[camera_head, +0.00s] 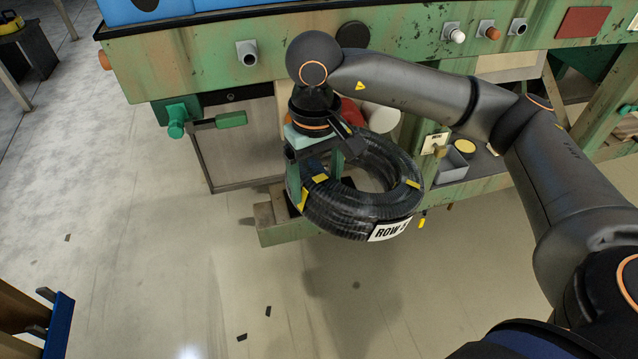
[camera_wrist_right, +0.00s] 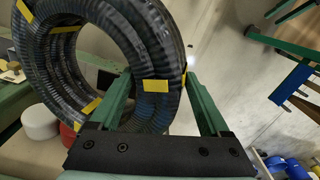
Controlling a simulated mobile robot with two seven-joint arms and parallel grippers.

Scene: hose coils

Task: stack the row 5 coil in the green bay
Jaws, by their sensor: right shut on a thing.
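A black ribbed hose coil (camera_head: 352,209) with yellow tape bands hangs in the air in the head view. Its white label (camera_head: 390,230) reads "ROW" and a character that is hard to make out. My right gripper (camera_head: 298,190) has its green fingers shut on the coil's left side. In the right wrist view the coil (camera_wrist_right: 50,60) runs between the two green fingers (camera_wrist_right: 165,95), with a yellow band between them. My left gripper is not in view. I cannot make out a green bay for certain.
A worn green workbench (camera_head: 200,62) with knobs and fittings spans the back. Its lower shelf (camera_head: 450,182) holds a grey box (camera_head: 454,160) and red and white cylinders behind the coil. A blue-edged wooden piece (camera_head: 58,325) stands at lower left. The floor (camera_head: 200,270) in front is mostly clear.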

